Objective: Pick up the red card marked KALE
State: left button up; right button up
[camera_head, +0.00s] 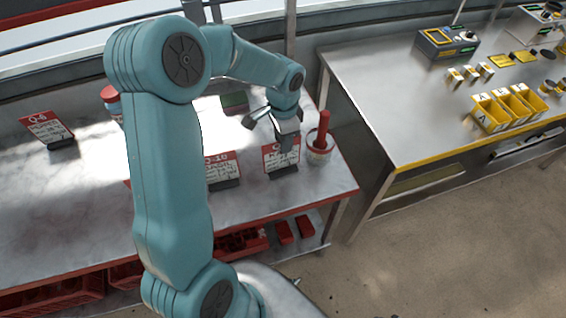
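A red-and-white card (271,161) stands in a dark holder near the right end of the left bench. Its heading is too small and too covered to read surely, so I cannot confirm that it says KALE. My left gripper (286,146) points down at this card and overlaps its upper right part. I cannot tell whether the fingers touch the card or are open or shut. Another red-and-white card (223,171) stands just left of it, partly behind my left arm. A third card (45,128) stands at the far left. My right gripper is not in view.
A white pot with a red handle (320,150) stands close to the right of the card. A red-topped container (110,97) is partly behind my arm. Red bins (240,243) sit below the bench. A separate steel bench (385,95) at right holds yellow bins (490,115).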

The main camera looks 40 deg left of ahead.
pick_arm(q)
send_over(282, 167)
notch_tip(282, 167, down, 5)
jog(key=shift+a+f+p, duration=0.1)
jog(key=shift+f+p, duration=0.05)
jog(key=shift+p, duration=0.2)
jog(key=shift+w+f, duration=0.1)
jog(key=shift+f, duration=0.2)
grip_shut()
